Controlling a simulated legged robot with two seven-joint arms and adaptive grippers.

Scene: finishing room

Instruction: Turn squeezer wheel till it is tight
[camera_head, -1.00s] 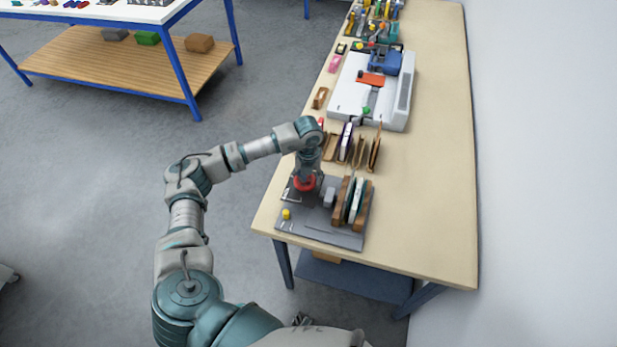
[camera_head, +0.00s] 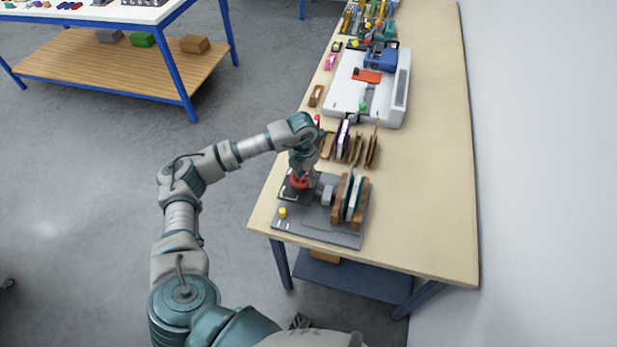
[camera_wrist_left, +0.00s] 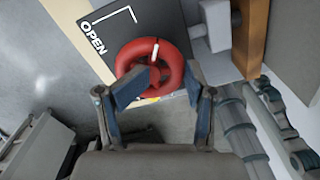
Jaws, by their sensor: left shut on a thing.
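The squeezer's red wheel (camera_head: 299,182) sits at the left of the squeezer's dark grey base plate (camera_head: 308,231), on the near end of the bench. In the left wrist view the wheel (camera_wrist_left: 133,52) is a thick red ring with a white mark on its rim, beside the lettering "OPEN". My left gripper (camera_wrist_left: 161,86) is shut on the wheel's near rim, one finger at each side. In the head view my left gripper (camera_head: 301,173) comes down on the wheel from above. Wooden jaws (camera_head: 337,203) stand right of the wheel with upright boards or books between them. My right gripper is not in view.
Behind the squeezer stand several thin upright pieces (camera_head: 357,149), then a white machine (camera_head: 342,98) with blue and red parts. The wooden bench top (camera_head: 425,190) is clear on its right side, along the wall. A blue-framed table (camera_head: 180,74) stands at upper left.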

